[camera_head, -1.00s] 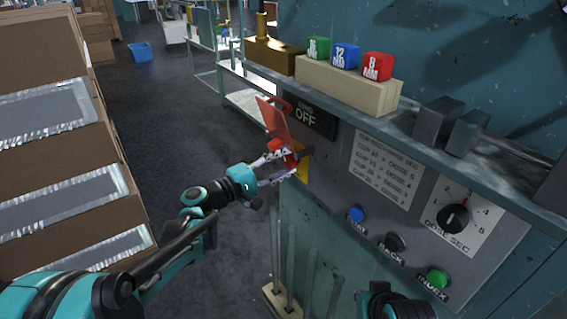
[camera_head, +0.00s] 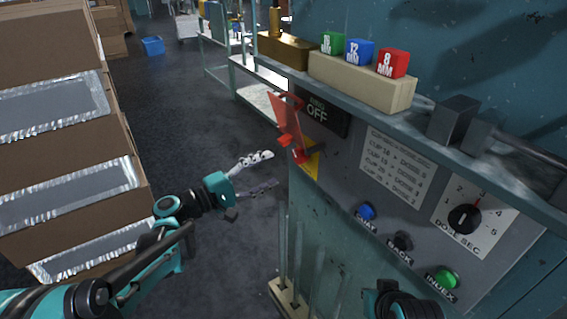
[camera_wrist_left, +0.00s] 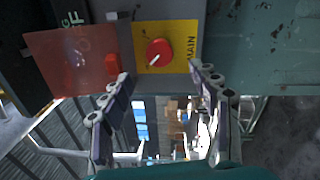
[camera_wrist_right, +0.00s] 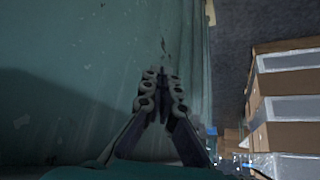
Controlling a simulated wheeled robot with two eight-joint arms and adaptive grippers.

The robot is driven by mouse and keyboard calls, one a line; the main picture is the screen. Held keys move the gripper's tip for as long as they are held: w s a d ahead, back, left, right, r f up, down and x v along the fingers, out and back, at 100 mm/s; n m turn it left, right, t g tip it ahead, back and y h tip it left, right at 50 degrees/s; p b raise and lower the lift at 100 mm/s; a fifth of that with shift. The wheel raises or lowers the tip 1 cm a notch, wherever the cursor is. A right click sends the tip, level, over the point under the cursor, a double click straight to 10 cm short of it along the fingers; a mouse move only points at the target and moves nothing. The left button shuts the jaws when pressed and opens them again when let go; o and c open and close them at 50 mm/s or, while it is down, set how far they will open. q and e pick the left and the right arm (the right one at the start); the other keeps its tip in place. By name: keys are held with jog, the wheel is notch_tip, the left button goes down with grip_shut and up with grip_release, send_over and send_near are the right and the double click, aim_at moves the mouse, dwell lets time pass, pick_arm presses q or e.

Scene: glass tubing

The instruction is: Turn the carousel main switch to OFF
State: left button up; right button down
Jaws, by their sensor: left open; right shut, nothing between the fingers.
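The main switch is a round red knob (camera_wrist_left: 159,53) with a white pointer line, on a yellow plate (camera_wrist_left: 178,36) marked MAIN in the left wrist view. In the head view the yellow plate (camera_head: 313,163) is partly hidden by a raised red cover (camera_head: 286,117). The cover also shows in the left wrist view (camera_wrist_left: 70,62), swung clear beside the knob. The black sign (camera_head: 322,112) above reads OFF. My left gripper (camera_head: 272,172) is open and empty, apart from the panel, its fingers pointing at the plate. My right gripper (camera_wrist_right: 161,78) is shut and empty beside a teal surface.
The panel carries a blue button (camera_head: 367,210), a black button (camera_head: 402,241), a green button (camera_head: 447,279) and a dose dial (camera_head: 464,218). A shelf above holds coloured blocks on a beige bar (camera_head: 360,84). Stacked cartons (camera_head: 65,150) stand left.

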pick_arm(q)
jog(key=v, duration=0.3)
jog(key=shift+s+a, duration=0.1)
dwell(0.3)
